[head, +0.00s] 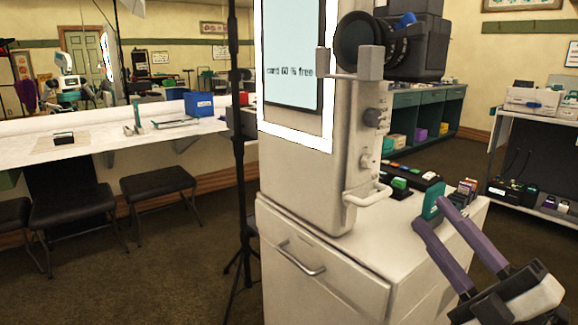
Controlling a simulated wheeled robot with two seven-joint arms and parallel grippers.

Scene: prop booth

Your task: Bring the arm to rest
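My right gripper (432,212) comes in from the lower right, with two purple fingers pointing up and to the left. The fingers are apart with a clear gap between them. A green block (433,203) shows right at the fingertips, above the white cabinet top. I cannot tell whether the fingers touch it, but they look open. My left arm and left gripper are not in view.
A tall pale machine with a lit screen (291,60) and a camera (372,42) stands on the white cabinet (320,275). Small coloured items (400,184) lie behind the green block. A black stand pole (236,130) rises left of the cabinet.

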